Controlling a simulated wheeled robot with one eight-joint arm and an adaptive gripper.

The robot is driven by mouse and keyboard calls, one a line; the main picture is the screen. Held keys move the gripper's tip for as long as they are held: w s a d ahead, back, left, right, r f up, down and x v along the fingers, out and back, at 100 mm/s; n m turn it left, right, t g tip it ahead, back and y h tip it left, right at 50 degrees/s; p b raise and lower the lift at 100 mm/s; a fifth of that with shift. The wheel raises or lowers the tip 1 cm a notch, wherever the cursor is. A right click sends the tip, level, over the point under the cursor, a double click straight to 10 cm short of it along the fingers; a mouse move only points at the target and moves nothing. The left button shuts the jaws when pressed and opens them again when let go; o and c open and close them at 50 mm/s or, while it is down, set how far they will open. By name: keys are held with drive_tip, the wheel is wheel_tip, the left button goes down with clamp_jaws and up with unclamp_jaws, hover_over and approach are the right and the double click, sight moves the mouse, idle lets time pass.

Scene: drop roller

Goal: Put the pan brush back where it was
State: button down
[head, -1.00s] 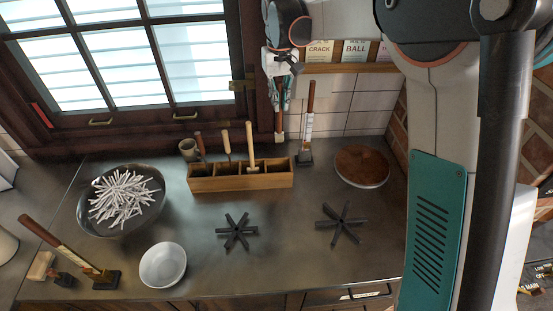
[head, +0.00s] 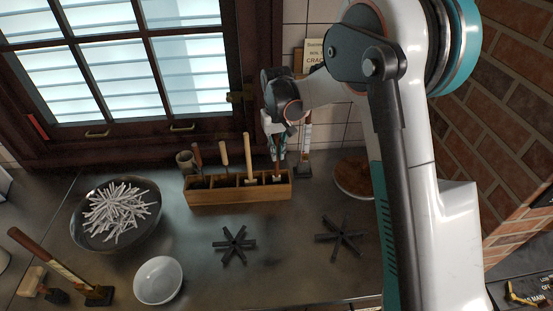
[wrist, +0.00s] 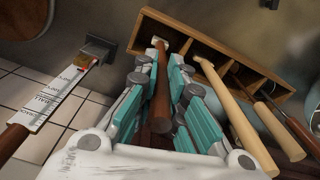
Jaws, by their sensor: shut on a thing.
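The pan brush (head: 277,172), with a red-brown handle, is in my gripper (head: 278,148) at the right end of the wooden box (head: 240,196). In the wrist view the handle (wrist: 160,100) stands between the two teal-padded fingers (wrist: 162,95), which are shut on it. Its pale lower end (wrist: 158,43) is at the end compartment of the box (wrist: 218,43). The front wall hides how deep it sits. A tall pale-handled tool (head: 249,155) stands in the neighbouring compartment, and two shorter-handled tools (head: 224,153) (head: 197,154) stand farther left.
A label-handled tool (head: 306,145) stands just right of the box, close to my gripper. A round brown board (head: 352,178) is farther right. Two black star-shaped stands (head: 235,244) (head: 342,238), a white bowl (head: 159,280) and a bowl of white sticks (head: 75,232) occupy the counter.

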sight(277, 176)
drive_tip(key=shift+f, duration=1.95)
drive_tip(key=shift+f+b, duration=0.2)
drive_tip(key=shift+b, duration=0.2)
drive_tip(key=c, duration=1.7)
unclamp_jaws()
drive_tip(key=shift+o, duration=0.2)
drive_tip(key=shift+r, duration=0.1)
